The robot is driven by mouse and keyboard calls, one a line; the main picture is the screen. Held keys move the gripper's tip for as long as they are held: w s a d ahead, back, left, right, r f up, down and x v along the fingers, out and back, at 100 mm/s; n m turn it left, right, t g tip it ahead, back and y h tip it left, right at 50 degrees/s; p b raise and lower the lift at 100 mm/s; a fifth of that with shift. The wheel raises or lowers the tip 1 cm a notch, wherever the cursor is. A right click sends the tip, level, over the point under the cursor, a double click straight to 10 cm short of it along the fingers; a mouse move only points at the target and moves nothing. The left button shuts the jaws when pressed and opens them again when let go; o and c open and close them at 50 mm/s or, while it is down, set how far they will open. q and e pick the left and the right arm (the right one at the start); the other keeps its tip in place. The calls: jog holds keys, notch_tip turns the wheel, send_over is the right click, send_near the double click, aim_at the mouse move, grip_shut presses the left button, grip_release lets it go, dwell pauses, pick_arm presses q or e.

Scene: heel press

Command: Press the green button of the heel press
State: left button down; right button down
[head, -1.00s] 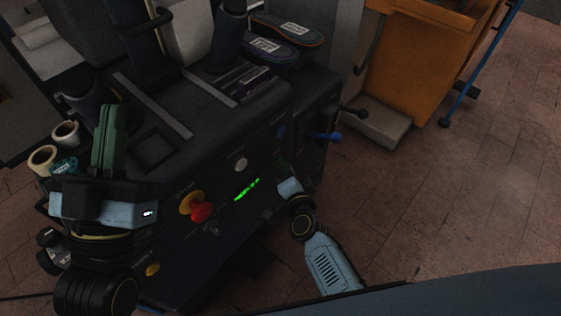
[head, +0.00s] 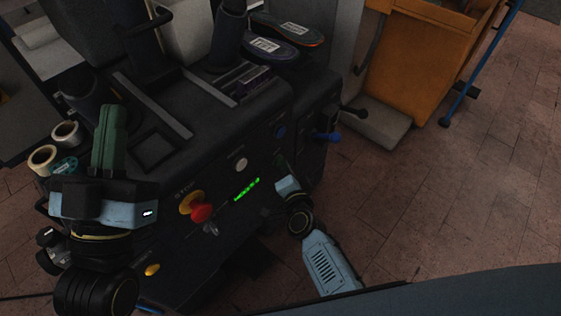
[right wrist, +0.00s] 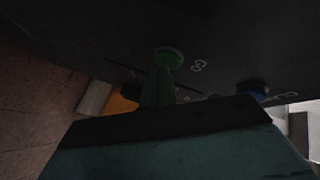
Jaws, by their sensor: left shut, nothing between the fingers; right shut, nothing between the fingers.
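The heel press (head: 200,125) is a dark machine with a sloping control panel. Its green button (right wrist: 170,54), beside a "GO" label, shows at the upper middle of the right wrist view. In the head view the button is hidden behind my right gripper. My right gripper (head: 281,163) is shut and empty, at the panel right of the green display. In the right wrist view its green fingers (right wrist: 160,84) point at the button and overlap its lower edge. I cannot tell whether they touch. My left gripper (head: 112,115) is shut and empty, pointing up in front of the press's left side.
The panel also has a red stop button (head: 201,212), a white button (head: 241,164) and a blue button (head: 280,131). Insoles (head: 287,30) lie on top. Tape rolls (head: 43,158) stand at left. Open floor lies to the right.

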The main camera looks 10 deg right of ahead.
jog(key=shift+w+a, duration=0.1)
jog(key=shift+w, duration=0.05)
dwell(0.3)
jog(key=shift+s+d+p, duration=0.3)
jog(key=shift+s+d, duration=0.25)
jog(key=shift+s, duration=0.15)
jog(key=shift+s+d+p, duration=0.35)
jog(key=shift+s+d, duration=0.45)
jog(key=shift+s, duration=0.2)
jog(key=shift+s+d+p, duration=0.3)
jog(key=shift+s+d, duration=0.45)
jog(key=shift+s, duration=0.25)
